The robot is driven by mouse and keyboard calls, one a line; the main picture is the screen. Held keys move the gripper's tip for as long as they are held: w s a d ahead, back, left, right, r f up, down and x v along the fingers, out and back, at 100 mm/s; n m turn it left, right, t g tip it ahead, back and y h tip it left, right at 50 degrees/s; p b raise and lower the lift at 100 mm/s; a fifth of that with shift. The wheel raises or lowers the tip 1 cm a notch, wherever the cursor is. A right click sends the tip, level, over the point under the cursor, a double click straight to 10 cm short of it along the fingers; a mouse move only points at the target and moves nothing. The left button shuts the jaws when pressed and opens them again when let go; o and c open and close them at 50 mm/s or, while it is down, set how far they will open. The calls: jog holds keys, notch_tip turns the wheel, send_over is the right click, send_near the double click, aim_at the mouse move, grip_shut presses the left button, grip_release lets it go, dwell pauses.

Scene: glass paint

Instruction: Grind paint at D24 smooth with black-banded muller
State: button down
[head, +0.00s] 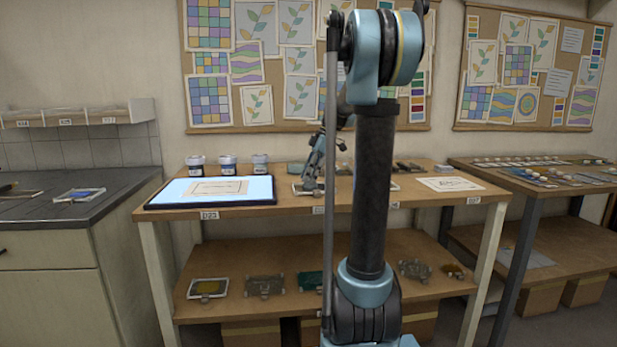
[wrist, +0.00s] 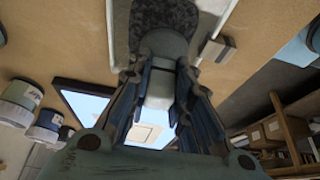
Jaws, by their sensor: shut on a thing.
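My gripper (wrist: 160,98) is shut on a pale muller (wrist: 161,88); its grey, wider end shows beyond the fingers. The muller meets or stands very near a dark, grainy paint patch (wrist: 163,14) on a pale-edged slab; contact cannot be told. In the head view my gripper (head: 309,178) is low over the middle of the wooden bench (head: 290,204), left of my arm. The slab there (head: 297,189) is mostly hidden by my gripper and arm. The label under it is too small to read.
A lit light panel (head: 170,193) with a paper on it lies left of my gripper. Small dark items (head: 408,167) and a paper sheet (head: 450,184) lie to the right. The lower shelf (head: 240,311) holds several slabs.

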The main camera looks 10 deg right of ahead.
jog(key=shift+s+d, duration=0.3)
jog(key=shift+w+d, duration=0.1)
jog(key=shift+d, duration=0.95)
jog(key=shift+w+d, duration=0.45)
jog(key=shift+w, duration=0.15)
jog(key=shift+w+a, duration=0.5)
jog(key=shift+w, duration=0.15)
notch_tip(320, 180, up, 5)
